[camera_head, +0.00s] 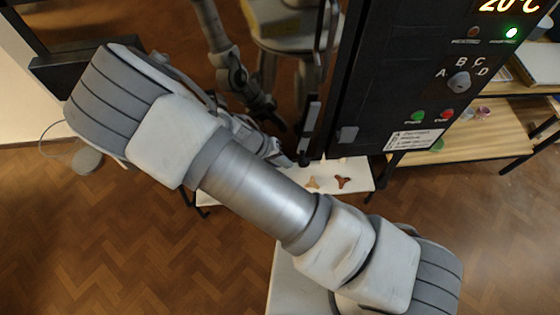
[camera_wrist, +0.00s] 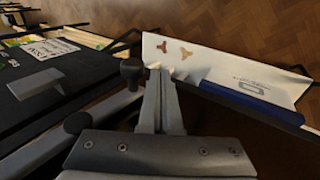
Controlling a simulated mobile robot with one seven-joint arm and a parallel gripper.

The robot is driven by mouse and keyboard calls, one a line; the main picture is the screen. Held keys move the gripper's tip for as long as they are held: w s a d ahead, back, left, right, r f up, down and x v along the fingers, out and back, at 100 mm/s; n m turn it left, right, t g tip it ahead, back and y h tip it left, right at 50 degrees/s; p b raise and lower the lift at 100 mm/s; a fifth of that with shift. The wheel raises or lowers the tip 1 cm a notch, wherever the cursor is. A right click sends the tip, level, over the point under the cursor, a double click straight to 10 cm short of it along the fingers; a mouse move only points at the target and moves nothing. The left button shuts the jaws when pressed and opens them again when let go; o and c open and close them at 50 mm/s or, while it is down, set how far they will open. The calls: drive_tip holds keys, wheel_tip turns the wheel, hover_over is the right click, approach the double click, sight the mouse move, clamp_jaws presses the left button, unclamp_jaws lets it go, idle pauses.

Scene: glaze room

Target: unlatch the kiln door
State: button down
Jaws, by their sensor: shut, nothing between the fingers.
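The kiln (camera_head: 390,80) is a tall black cabinet at the upper right in the head view, with its control panel facing up-right. Its dark front also fills the left of the wrist view, with a grey block-like catch (camera_wrist: 36,83). A grey lever with a black knob (camera_wrist: 131,69), apparently the latch handle, stands just left of my fingertips. I cannot tell whether they touch it. My gripper (camera_wrist: 160,72) is shut and empty, fingers side by side. In the head view my gripper (camera_head: 287,158) is at the kiln's lower left edge, partly hidden by my arm.
A white table (camera_head: 345,172) under the kiln carries small brown tripod pieces (camera_head: 342,182). In the wrist view a blue-edged white box or book (camera_wrist: 252,93) lies on it. Wooden shelving (camera_head: 490,125) stands right of the kiln. The parquet floor (camera_head: 130,240) is open at lower left.

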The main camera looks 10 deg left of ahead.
drive_tip(key=shift+w+d+f+b, duration=0.15)
drive_tip(key=shift+d+f+b, duration=0.2)
drive_tip(key=shift+d+f, duration=0.15)
drive_tip(key=shift+d, duration=0.1)
drive_tip(key=shift+r, duration=0.1)
idle(0.3)
drive_tip(key=v, duration=1.7)
drive_tip(key=shift+a+r, duration=0.1)
drive_tip(key=shift+a, duration=0.1)
